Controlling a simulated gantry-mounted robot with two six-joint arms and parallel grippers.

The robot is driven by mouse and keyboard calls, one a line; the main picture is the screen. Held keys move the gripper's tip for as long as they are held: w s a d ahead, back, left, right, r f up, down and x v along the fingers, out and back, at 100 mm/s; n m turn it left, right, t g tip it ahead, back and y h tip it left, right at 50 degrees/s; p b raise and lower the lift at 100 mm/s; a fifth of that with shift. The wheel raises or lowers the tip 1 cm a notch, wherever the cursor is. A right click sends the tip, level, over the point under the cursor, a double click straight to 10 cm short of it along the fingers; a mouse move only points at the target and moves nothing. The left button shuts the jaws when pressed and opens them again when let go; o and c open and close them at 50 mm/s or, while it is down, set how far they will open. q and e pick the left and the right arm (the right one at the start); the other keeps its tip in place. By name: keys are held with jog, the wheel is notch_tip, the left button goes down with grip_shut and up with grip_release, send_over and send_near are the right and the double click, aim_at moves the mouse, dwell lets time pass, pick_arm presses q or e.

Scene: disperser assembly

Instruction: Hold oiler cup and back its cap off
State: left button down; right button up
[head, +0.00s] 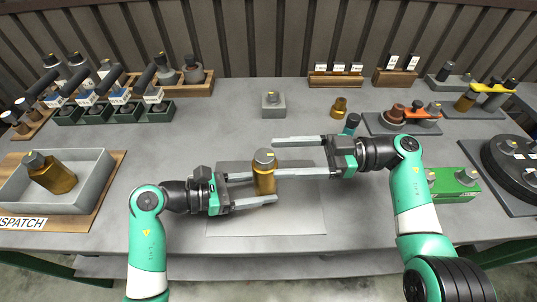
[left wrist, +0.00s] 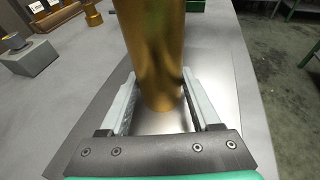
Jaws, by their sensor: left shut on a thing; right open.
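The oiler cup (head: 264,182) is an upright brass cylinder with a grey cap (head: 264,156) on top, over the grey mat at the table's middle. My left gripper (head: 265,188) reaches in from the left and is shut on the brass body. The body also fills the middle of the left wrist view (left wrist: 155,50), between the two fingers; the cap is outside that view. My right gripper (head: 275,157) is open and reaches in from the right. Its fingertips are beside the cap at the right, one farther back and one nearer. I cannot tell whether they touch it.
A grey tray (head: 105,178) with another brass cup (head: 55,178) lies at the left. A grey block (head: 273,105) and a brass part (head: 339,106) stand behind the grippers. A green box (head: 455,186) is at the right. The mat's front (head: 300,222) is clear.

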notch_tip(320, 180, up, 9)
jog(key=n+t+y, duration=0.1)
jog(key=t+y, duration=0.1)
jog(key=y, duration=0.4)
jog(key=n+t+h, duration=0.9)
jog(key=n, duration=1.9)
send_near(256, 153)
jog(key=x, duration=0.7)
jog(key=f+x, duration=0.1)
jog(key=x, duration=0.3)
jog(key=shift+w, duration=0.25)
